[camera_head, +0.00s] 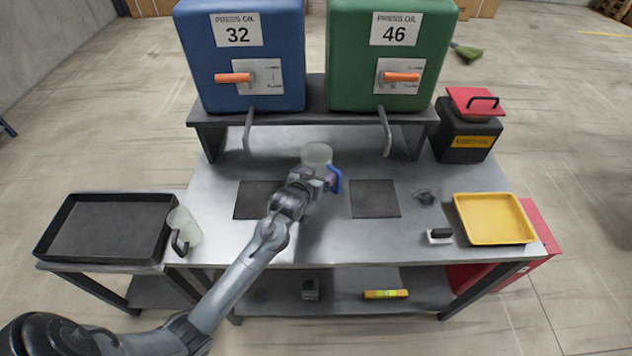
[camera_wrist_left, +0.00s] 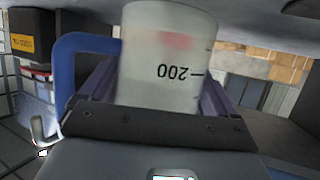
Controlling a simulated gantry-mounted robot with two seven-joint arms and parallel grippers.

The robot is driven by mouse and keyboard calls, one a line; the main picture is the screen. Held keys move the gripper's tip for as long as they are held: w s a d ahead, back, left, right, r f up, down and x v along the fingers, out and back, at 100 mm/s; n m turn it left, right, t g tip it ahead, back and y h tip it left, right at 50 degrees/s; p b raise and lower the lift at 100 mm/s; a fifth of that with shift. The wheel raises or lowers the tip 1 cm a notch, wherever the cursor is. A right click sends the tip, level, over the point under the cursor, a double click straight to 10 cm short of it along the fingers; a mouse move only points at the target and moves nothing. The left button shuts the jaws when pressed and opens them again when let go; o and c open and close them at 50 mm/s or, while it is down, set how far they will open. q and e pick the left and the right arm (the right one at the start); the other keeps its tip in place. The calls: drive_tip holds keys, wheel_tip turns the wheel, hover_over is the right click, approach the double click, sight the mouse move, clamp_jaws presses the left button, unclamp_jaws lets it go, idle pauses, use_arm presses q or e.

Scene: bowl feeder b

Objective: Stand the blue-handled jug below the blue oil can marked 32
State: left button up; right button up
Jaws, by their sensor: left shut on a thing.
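The blue-handled jug (camera_head: 317,154) is a translucent cup with a blue handle on its right. My left gripper (camera_head: 312,174) is shut on it, between the two dark mats and a little in front of the can shelf. In the left wrist view the jug (camera_wrist_left: 168,60) sits between the fingers (camera_wrist_left: 165,100), with a "200" mark showing upside down. The blue oil can marked 32 (camera_head: 240,55) stands on the shelf at the back left, its spout (camera_head: 249,130) hanging over the table. I cannot tell whether the jug touches the table. My right gripper is not in view.
A green can marked 46 (camera_head: 390,55) stands right of the blue one; its spout (camera_head: 385,132) hangs down. Dark mats (camera_head: 258,199) (camera_head: 375,198) lie on the table. A black-handled jug (camera_head: 183,229) stands by the black tray (camera_head: 170,200). A yellow tray (camera_head: 527,220) is at right.

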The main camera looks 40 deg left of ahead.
use_arm(q)
wheel_tip(320, 180, down, 3)
drive_tip(key=shift+f+b, duration=0.15)
drive_tip(key=shift+b, duration=0.25)
drive_tip(key=shift+f, duration=0.2)
drive_tip(key=o, duration=0.8)
